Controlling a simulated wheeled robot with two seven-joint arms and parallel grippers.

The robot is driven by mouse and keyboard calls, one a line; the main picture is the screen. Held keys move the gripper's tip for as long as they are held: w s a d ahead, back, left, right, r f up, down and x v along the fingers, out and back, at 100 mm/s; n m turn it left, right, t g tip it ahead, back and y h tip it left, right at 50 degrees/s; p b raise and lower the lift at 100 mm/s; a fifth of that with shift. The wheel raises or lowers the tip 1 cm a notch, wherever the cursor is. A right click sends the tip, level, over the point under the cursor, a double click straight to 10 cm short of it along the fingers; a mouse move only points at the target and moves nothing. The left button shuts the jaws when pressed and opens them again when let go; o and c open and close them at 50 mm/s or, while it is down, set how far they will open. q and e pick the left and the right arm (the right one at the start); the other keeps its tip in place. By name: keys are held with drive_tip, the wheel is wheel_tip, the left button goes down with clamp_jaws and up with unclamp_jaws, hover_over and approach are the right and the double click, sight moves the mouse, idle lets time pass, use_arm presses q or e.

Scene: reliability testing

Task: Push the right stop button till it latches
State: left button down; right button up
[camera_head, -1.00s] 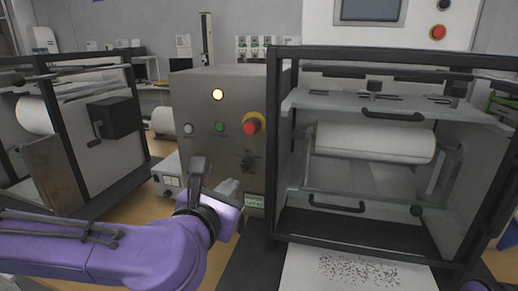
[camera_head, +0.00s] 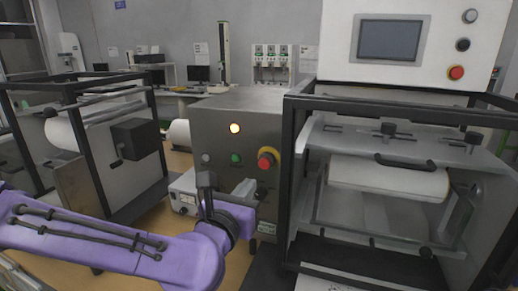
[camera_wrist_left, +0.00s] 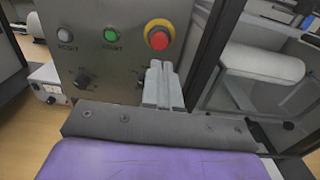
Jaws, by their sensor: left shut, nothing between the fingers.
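A red stop button with a yellow collar (camera_head: 267,159) sits on the front of a grey control box (camera_head: 212,112). It shows in the left wrist view (camera_wrist_left: 159,40) just beyond the fingertips. A second red stop button (camera_head: 456,73) is on the white panel at the upper right. My left gripper (camera_head: 247,187) is shut and empty, in front of the box, below and slightly left of the yellow-collared button. Its fingers (camera_wrist_left: 162,68) point at the panel below that button. A gap or contact cannot be told. My right gripper is not in view.
A green button (camera_wrist_left: 111,34), a white button (camera_wrist_left: 65,33) and a lit lamp (camera_head: 235,128) share the control box. A black-framed machine with a white roller (camera_head: 388,178) stands close on the right. Another framed machine (camera_head: 110,170) stands on the left.

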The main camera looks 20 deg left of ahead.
sight(265, 165)
use_arm(q)
drive_tip(key=w+p, duration=0.6)
drive_tip(key=w, duration=0.2)
drive_tip(key=shift+d+p, duration=0.15)
drive_tip(key=shift+p, duration=0.2)
drive_tip(key=shift+w+f, duration=0.15)
drive_tip(key=shift+w, duration=0.3)
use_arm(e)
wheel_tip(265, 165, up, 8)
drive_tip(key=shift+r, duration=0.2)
use_arm(q)
drive_tip(key=shift+s, duration=0.1)
